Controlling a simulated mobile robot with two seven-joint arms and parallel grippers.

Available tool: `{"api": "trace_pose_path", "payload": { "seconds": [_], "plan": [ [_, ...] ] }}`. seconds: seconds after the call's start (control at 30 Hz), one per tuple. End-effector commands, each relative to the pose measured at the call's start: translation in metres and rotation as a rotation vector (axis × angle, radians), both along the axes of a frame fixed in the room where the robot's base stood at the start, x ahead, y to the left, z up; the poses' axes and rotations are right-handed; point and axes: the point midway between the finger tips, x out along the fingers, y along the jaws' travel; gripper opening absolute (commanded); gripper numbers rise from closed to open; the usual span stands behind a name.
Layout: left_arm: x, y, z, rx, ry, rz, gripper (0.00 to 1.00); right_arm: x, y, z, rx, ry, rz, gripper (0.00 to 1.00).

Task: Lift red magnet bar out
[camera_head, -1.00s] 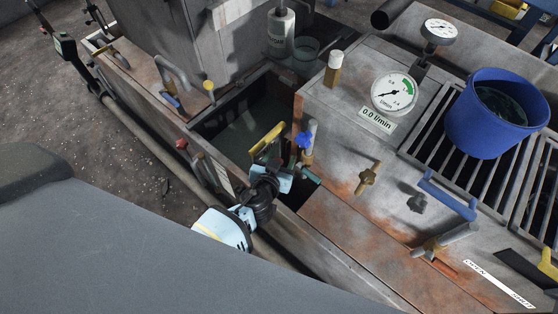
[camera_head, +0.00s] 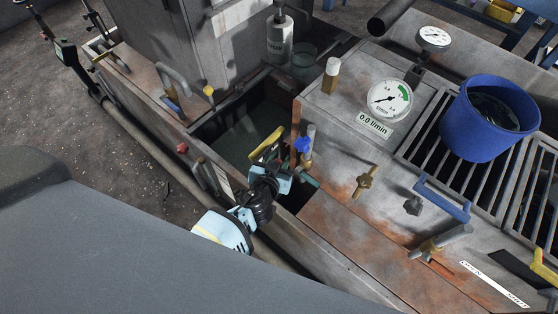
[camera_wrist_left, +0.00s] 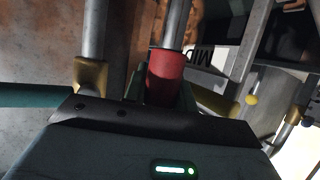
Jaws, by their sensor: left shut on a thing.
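The red magnet bar (camera_wrist_left: 165,72) shows in the left wrist view as a metal rod with a red collar at its lower end. My left gripper (camera_wrist_left: 160,98) is shut on the red collar. In the head view, my left gripper (camera_head: 270,165) is at the near right edge of the dark rectangular opening (camera_head: 240,132). I cannot make out the red bar there. A second metal rod with a yellow collar (camera_wrist_left: 90,76) stands just left of the red one in the wrist view. My right gripper is not in view.
A dial gauge (camera_head: 389,99) and a brass valve (camera_head: 366,182) stand further right. A blue bucket (camera_head: 488,120) sits on the grate (camera_head: 420,140). A white bottle (camera_head: 280,38) stands behind the opening.

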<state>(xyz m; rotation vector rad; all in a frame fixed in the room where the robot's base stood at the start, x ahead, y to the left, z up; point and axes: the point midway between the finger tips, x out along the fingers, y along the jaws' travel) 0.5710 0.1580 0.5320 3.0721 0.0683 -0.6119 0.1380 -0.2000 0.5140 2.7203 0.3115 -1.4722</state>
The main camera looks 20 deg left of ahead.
Motion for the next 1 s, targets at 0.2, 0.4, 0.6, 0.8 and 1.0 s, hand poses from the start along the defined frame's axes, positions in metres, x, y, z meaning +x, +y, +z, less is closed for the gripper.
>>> {"api": "trace_pose_path", "payload": {
  "seconds": [0.2,0.4,0.6,0.8,1.0],
  "plan": [
    [0.001,0.000,0.015,-0.001,-0.003,0.000,0.00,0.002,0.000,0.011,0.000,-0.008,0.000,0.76],
    [0.001,-0.001,0.025,-0.002,-0.003,0.000,0.00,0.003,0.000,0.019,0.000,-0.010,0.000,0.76],
    [0.001,-0.001,0.035,-0.001,-0.004,-0.001,0.00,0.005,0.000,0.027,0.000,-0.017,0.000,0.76],
    [0.001,0.000,0.043,-0.002,-0.003,0.000,0.00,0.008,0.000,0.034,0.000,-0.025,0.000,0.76],
    [0.001,0.000,0.043,-0.001,-0.002,-0.001,0.00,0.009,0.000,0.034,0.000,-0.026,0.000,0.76]
  ]
}}
